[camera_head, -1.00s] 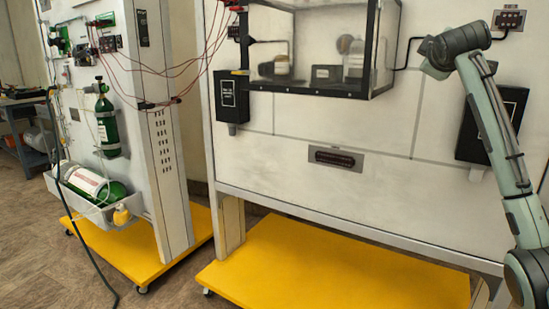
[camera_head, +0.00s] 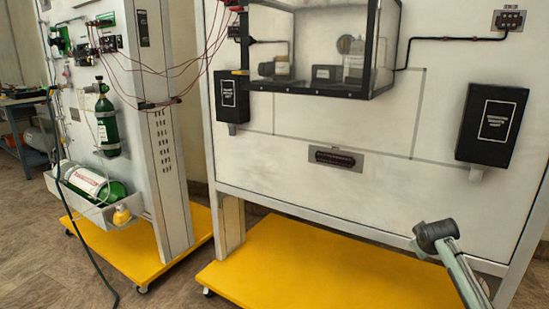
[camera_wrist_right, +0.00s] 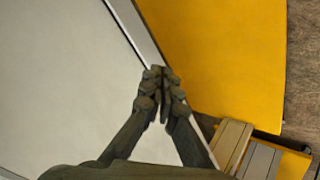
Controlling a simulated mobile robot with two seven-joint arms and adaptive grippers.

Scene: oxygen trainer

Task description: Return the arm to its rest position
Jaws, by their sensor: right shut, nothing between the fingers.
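My right gripper (camera_wrist_right: 163,75) is shut and empty in the wrist view. Its dark fingertips meet in front of the lower edge of the white trainer panel (camera_wrist_right: 60,60), and I cannot tell whether they are apart from it. In the head view my grey-green right arm (camera_head: 457,268) shows only at the bottom right, low in front of the panel's lower rail. The right gripper cannot be made out there. My left arm and gripper are not in view.
The panel (camera_head: 340,195) carries a clear black-framed case (camera_head: 375,55) and two black boxes (camera_head: 491,125) (camera_head: 231,97). It stands on a yellow wheeled base (camera_head: 300,265). A second trainer at left holds green cylinders (camera_head: 107,127); a dark hose (camera_head: 85,240) runs to the floor.

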